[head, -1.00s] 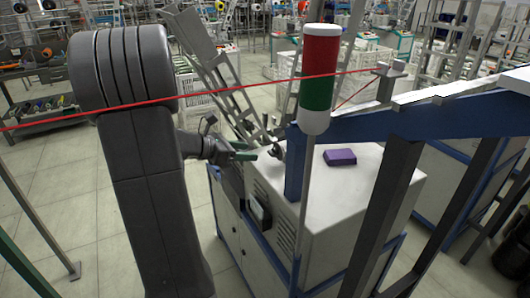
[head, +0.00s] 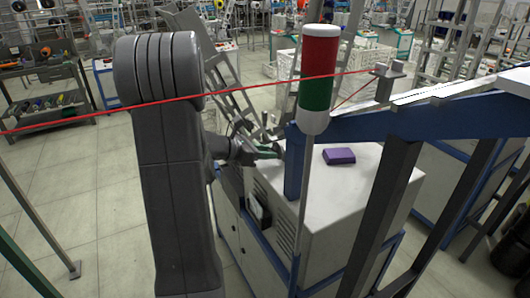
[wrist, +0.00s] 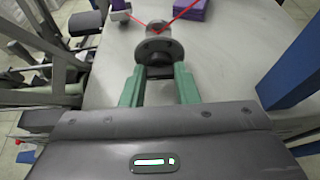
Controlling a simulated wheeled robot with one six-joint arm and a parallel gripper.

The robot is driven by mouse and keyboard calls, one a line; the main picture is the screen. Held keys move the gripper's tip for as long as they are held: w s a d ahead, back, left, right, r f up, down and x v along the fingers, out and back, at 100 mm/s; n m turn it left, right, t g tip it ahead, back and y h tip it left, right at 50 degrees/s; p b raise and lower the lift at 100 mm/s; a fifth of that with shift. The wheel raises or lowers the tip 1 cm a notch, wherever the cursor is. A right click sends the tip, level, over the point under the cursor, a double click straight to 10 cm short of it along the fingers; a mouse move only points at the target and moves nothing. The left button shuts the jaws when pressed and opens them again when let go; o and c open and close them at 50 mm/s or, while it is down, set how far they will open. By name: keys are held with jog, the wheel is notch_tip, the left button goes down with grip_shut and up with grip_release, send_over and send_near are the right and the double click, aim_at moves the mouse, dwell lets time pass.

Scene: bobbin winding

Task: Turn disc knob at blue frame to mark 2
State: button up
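In the wrist view a grey disc knob (wrist: 155,50) stands on the pale machine top, just ahead of my fingertips. My gripper (wrist: 159,70) has two green fingers, spread apart, one to each side of the knob's near edge. I cannot tell whether they touch it. In the head view my gripper (head: 268,150) is at the left edge of the cabinet top, beside the blue frame (head: 294,170). The knob is mostly hidden there. The blue frame also shows at the right of the wrist view (wrist: 292,68). I cannot read any marks around the knob.
A purple block (head: 339,156) lies on the white cabinet (head: 345,195). A red-green signal column (head: 319,80) stands in front. A red thread (head: 240,89) crosses the view, and red lines also run above the knob in the wrist view. Grey ladder-like frames stand behind my gripper.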

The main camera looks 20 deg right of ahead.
jog(key=c, duration=0.4)
jog(key=shift+c, duration=0.2)
jog(key=shift+f+b, duration=0.1)
jog(key=shift+b, duration=0.4)
